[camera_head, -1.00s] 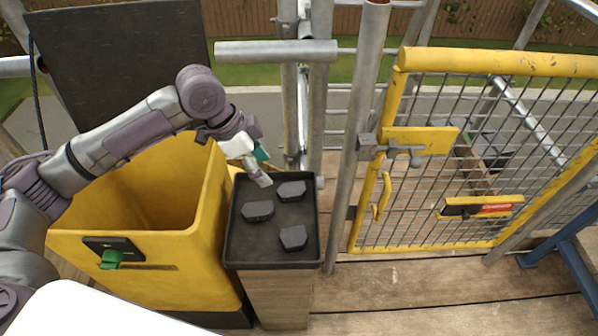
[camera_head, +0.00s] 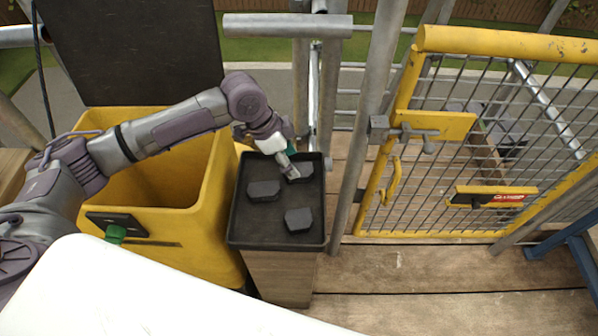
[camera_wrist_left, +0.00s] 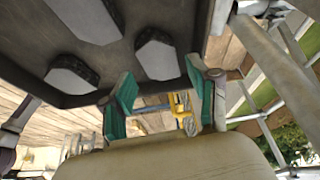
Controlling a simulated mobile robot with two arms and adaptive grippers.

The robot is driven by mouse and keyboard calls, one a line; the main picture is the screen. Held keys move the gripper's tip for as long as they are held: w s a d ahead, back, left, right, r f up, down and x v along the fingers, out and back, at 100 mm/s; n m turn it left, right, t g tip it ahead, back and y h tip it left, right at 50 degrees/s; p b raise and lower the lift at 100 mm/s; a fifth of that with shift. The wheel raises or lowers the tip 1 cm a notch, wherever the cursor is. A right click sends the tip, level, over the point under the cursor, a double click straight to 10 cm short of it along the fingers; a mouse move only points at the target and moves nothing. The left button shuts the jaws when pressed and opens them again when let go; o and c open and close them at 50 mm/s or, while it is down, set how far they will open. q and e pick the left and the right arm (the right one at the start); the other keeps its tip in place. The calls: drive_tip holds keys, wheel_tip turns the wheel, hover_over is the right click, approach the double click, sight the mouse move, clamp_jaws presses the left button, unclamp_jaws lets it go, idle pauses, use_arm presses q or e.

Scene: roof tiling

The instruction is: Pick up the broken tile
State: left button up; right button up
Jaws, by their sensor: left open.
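Three dark grey tile pieces lie apart on a black tray: a left one (camera_head: 264,190), a near one (camera_head: 299,220) and a far right one (camera_head: 304,171). All have angular outlines; I cannot tell which one the task means. The tray (camera_head: 236,230) has a low rim. My left gripper (camera_head: 291,172) is just over the far right piece and partly hides it. In the left wrist view, its green-padded fingers (camera_wrist_left: 160,100) are open with nothing gripped between them. Tile pieces (camera_wrist_left: 157,55) show beyond the fingers on the tray (camera_wrist_left: 30,35). My right gripper is out of view.
The tray stands on a wooden post (camera_head: 280,275). A yellow bin (camera_head: 205,235) with its black lid (camera_head: 140,50) up stands close on the left. A scaffold pole (camera_head: 365,120) and a yellow mesh gate (camera_head: 470,140) stand on the right. Bare planks (camera_head: 430,270) lie in front.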

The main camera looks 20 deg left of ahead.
use_arm(q)
drive_tip(key=x, duration=0.4)
drive_tip(key=c, duration=1)
drive_tip(key=shift+r, duration=0.1)
drive_tip(key=shift+c, duration=0.2)
